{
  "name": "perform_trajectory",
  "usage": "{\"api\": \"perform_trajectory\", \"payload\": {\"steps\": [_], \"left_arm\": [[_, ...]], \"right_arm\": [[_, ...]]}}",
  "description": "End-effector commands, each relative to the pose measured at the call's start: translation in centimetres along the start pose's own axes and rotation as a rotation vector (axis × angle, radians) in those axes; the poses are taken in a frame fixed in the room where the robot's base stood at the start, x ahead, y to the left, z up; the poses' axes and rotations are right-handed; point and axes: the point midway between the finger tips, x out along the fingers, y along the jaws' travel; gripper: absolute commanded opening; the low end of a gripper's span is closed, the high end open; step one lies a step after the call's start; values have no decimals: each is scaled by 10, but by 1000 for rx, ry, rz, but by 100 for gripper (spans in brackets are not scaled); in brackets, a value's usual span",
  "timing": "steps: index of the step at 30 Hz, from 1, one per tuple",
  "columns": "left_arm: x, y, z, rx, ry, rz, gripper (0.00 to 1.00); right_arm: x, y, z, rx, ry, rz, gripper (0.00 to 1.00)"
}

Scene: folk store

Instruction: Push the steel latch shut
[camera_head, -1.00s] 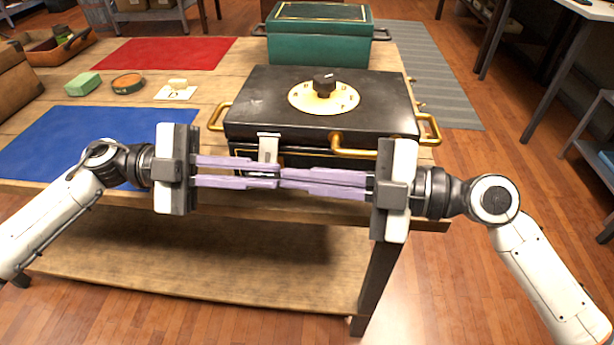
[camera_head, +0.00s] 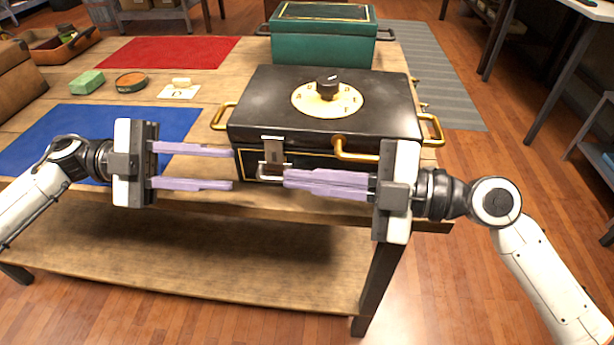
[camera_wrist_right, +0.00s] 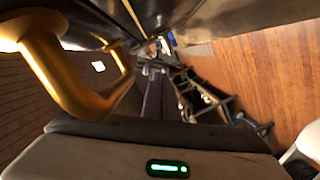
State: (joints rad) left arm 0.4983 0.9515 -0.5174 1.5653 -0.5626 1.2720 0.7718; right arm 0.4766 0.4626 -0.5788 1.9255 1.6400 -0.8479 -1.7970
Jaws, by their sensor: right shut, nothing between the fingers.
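The steel latch (camera_head: 273,150) is on the front of the black box (camera_head: 255,110), near its left part. Its plate hangs down at the lid seam, and a wire loop shows below it. I cannot tell if it is fully flat. My left gripper (camera_head: 234,168) is open and empty, its fingertips just left of the latch in the head view. My right gripper (camera_head: 286,178) is shut and empty, its tips just right of and below the latch. The right fingers also show in the right wrist view (camera_wrist_right: 157,72), where the latch cannot be made out.
A brass handle (camera_head: 355,154) projects from the box front above my right fingers; it is close on the left in the right wrist view (camera_wrist_right: 65,75). A teal chest (camera_head: 320,40) stands behind. A blue mat (camera_head: 60,130) lies left on the wooden table.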

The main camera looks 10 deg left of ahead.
Motion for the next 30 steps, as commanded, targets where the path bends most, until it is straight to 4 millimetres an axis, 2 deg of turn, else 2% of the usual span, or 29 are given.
{"api": "perform_trajectory", "payload": {"steps": [3, 8, 16, 24, 28, 30], "left_arm": [[-6, 0, 1, 9, -1, -5, 27], [-1, 9, 3, 120, 9, -32, 27], [18, 38, 11, 565, -8, -150, 27], [32, 66, 18, 1020, -115, -255, 27], [37, 79, 21, 1193, -188, -288, 27], [46, 88, 26, 1218, -268, -328, 27]], "right_arm": [[0, 0, 0, 0, 1, 0, 0], [0, 0, 0, 0, 1, -1, 0], [0, 0, -1, 0, 1, -1, 0], [0, 0, -1, 0, 1, -1, 0], [0, 0, -1, 0, 1, -1, 0], [0, 0, 0, 0, 1, -1, 0]]}}
